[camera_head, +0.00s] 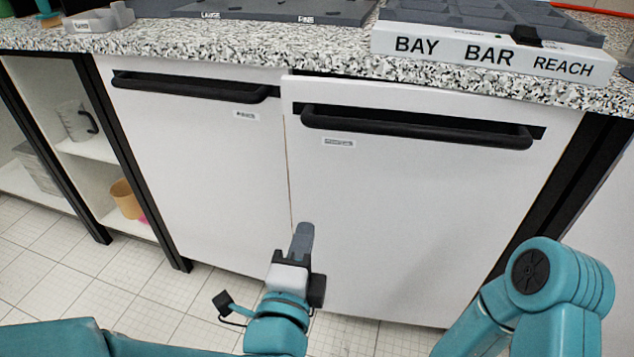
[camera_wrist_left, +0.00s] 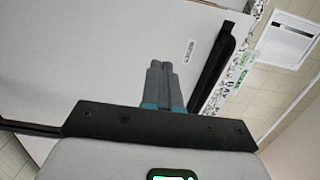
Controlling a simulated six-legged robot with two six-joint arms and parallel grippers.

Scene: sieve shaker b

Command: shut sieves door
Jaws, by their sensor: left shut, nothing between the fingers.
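Two white cabinet doors hang under the speckled worktop, a left one (camera_head: 195,170) and a right one (camera_head: 430,215). Each has a long black bar handle, on the left door (camera_head: 190,88) and on the right door (camera_head: 415,127).
The worktop (camera_head: 240,45) holds a grey tray and a white block marked BAY BAR REACH (camera_head: 490,55). Open shelves at the left hold a jug (camera_head: 75,120) and a tan cup (camera_head: 126,198). My right arm link is at the lower right.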

